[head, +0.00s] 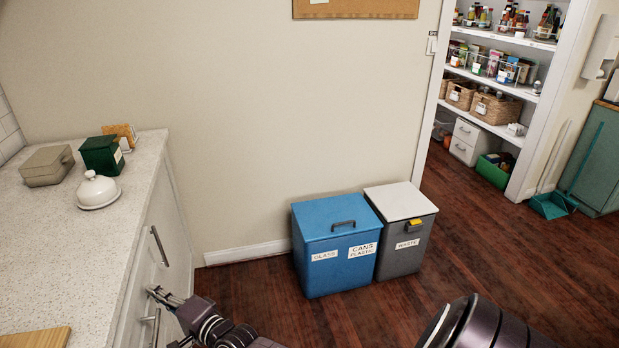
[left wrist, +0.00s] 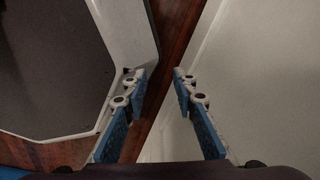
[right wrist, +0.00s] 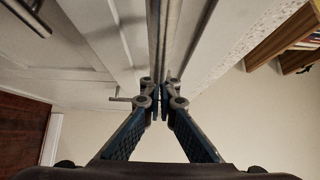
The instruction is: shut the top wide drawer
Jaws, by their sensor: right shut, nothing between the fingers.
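The white cabinet front (head: 171,228) with bar handles runs under the speckled counter at the left of the head view. My right gripper (head: 160,293) is shut and empty beside this front, close to a bar handle (head: 155,326). In the right wrist view its closed fingertips (right wrist: 159,88) are at the near end of a long metal bar (right wrist: 164,35), in front of white panels; I cannot tell whether they touch. Which front is the top wide drawer, and any gap behind it, is unclear. My left gripper (left wrist: 160,82) is open and empty, seen only in the left wrist view.
A blue bin (head: 330,240) and a grey waste bin (head: 405,235) stand against the wall. A white dish (head: 97,190), a green box (head: 101,155) and a beige container (head: 46,166) sit on the counter (head: 60,250).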

